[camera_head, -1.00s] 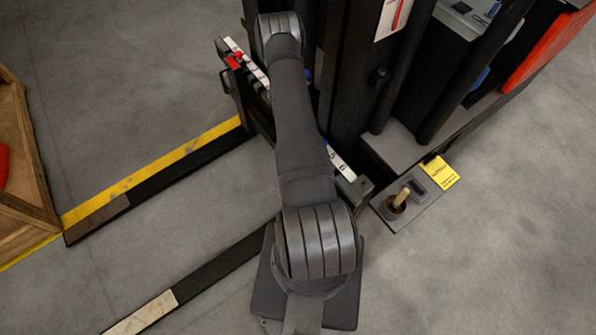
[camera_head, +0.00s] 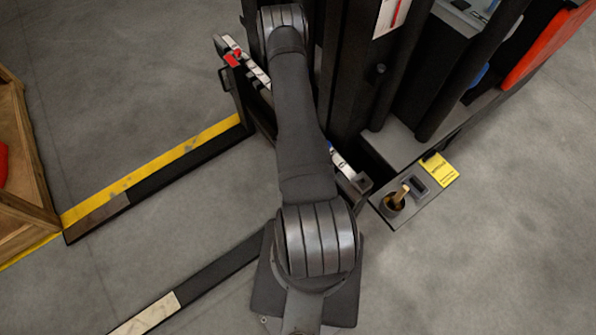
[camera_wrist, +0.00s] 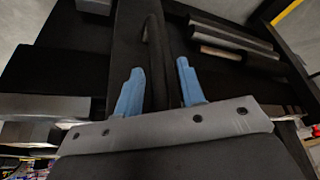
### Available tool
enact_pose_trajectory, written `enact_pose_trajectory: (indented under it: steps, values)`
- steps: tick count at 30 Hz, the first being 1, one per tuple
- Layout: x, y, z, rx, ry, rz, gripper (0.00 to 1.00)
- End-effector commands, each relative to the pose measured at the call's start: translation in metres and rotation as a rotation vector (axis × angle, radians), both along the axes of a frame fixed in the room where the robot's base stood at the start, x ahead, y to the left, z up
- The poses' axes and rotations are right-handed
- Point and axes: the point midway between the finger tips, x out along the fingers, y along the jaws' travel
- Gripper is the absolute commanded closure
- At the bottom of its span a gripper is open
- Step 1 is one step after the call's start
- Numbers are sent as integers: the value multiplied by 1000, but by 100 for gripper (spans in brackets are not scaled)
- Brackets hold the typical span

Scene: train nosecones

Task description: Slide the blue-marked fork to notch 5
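Two dark forks lie low over the floor in the head view. The far fork (camera_head: 170,172) lies along a yellow floor stripe, and a red marker (camera_head: 233,60) sits at its carriage end. The near fork (camera_head: 215,270) has a pale tip, and my arm hides its carriage end. A small blue mark (camera_head: 331,148) shows just right of my arm, beside a white numbered strip (camera_head: 344,164). My gripper is hidden in the head view. In the wrist view its blue fingers (camera_wrist: 160,88) stand apart on either side of a black curved bar (camera_wrist: 155,50); firm contact is not visible.
The dark mast (camera_head: 345,80) stands behind my arm. A box with a wooden-handled lever (camera_head: 400,197) and a yellow label (camera_head: 440,170) is at the right. A wooden crate (camera_head: 25,190) is at the left edge. Open grey floor lies between the forks.

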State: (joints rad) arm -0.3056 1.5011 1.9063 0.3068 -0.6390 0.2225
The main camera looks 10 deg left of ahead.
Motion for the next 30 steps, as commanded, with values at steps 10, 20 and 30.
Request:
enact_pose_trajectory:
  steps: [10,20,30]
  values:
    - [-26,6,67,1,-2,3,64]
    - [-49,9,120,0,-1,2,64]
    - [-58,11,142,0,-1,1,64]
